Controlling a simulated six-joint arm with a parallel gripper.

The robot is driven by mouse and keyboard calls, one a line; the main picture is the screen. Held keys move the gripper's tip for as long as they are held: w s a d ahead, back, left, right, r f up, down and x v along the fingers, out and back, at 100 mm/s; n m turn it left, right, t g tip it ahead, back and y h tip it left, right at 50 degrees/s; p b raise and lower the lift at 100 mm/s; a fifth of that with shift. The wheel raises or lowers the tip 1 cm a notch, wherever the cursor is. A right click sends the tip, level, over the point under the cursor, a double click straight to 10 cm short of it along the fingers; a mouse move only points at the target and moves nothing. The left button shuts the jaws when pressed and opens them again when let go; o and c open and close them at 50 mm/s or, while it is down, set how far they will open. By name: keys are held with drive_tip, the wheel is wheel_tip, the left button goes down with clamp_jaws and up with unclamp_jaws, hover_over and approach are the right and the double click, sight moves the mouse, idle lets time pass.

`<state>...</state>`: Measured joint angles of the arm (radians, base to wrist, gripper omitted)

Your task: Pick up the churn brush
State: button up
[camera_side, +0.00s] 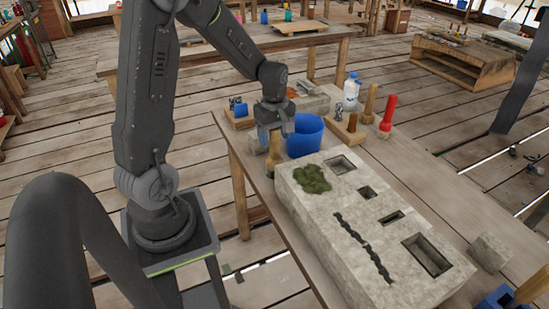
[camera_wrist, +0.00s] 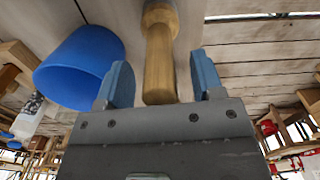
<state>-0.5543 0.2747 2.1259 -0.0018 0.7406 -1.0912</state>
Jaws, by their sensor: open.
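The churn brush, with a light wooden handle (camera_wrist: 160,62) and a wider tan end, stands at the table edge beside the stone block. In the side view its tan part (camera_side: 273,154) shows just below my gripper (camera_side: 275,134). In the wrist view my gripper (camera_wrist: 160,80) is open, with one blue finger on each side of the handle. Gaps show between the handle and both fingers. The handle's top is hidden by my gripper in the side view.
A blue bucket (camera_side: 305,136) stands close on the right of my gripper, and shows in the wrist view (camera_wrist: 80,66). A large stone block (camera_side: 370,225) with moss and slots fills the table's front. A white bottle (camera_side: 351,92) and red-handled tool (camera_side: 387,114) stand behind.

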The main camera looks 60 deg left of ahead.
drive_tip(key=shift+c, duration=0.2)
drive_tip(key=c, duration=1)
drive_tip(key=shift+c, duration=0.2)
drive_tip(key=shift+r, duration=0.15)
